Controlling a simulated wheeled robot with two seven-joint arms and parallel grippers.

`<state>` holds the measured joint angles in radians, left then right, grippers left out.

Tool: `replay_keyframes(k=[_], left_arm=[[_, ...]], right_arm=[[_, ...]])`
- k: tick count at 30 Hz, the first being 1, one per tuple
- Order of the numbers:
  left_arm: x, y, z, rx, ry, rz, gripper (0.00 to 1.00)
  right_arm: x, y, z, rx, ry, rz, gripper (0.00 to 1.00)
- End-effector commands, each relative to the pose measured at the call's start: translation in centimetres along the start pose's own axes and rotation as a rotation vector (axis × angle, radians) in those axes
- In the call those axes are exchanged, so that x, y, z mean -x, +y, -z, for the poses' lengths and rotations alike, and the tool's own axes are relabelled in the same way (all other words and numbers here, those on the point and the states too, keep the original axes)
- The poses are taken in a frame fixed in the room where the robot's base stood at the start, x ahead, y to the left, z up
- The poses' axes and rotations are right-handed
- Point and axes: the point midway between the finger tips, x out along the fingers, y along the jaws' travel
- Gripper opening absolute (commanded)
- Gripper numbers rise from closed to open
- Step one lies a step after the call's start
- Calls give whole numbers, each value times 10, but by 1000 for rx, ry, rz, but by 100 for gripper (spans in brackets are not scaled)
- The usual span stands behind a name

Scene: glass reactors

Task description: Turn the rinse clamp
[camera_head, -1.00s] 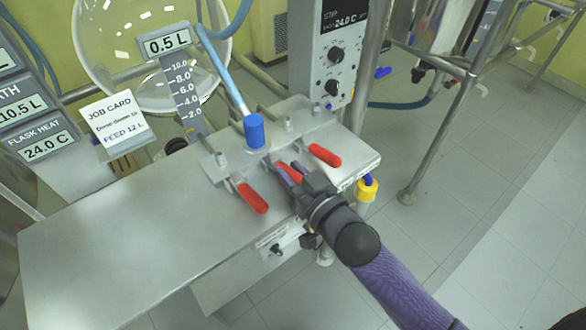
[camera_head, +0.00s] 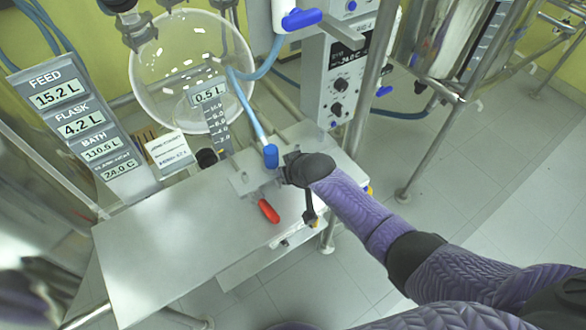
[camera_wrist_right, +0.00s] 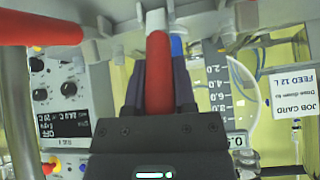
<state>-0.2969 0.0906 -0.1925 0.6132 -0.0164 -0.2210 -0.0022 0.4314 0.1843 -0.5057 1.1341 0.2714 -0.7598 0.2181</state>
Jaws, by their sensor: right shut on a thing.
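A steel bench (camera_head: 170,250) carries a valve block with red-handled clamps. One red handle (camera_head: 268,211) shows in the head view, left of my right gripper (camera_head: 290,168). My right gripper and wrist hide the clamps behind them. In the right wrist view a red clamp handle (camera_wrist_right: 158,75) lies between the closed jaws of my right gripper (camera_wrist_right: 158,90). Another red handle (camera_wrist_right: 35,28) shows at the upper left there, apart from the jaws. No label naming the rinse clamp is readable. A blurred dark shape at the head view's lower left may be my left gripper; its jaws are unclear.
A blue-capped hose (camera_head: 270,156) rises beside my right gripper. A round glass flask (camera_head: 190,70) stands behind the bench, with a display panel (camera_head: 75,115) at left and a control box (camera_head: 345,85) at right. The bench's left part is clear.

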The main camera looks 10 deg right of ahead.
Motion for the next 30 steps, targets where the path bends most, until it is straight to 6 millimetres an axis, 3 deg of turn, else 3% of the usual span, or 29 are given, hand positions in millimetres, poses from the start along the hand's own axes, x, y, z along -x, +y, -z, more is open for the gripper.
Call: replay_keyframes(k=[15, 30], left_arm=[[-12, 2, -3, -3, -4, -3, 59], [-15, 2, -2, -5, -1, -4, 59]], right_arm=[[-9, -3, 14, 14, -320, -48, 0], [-9, -3, 16, 17, -384, -58, 0]])
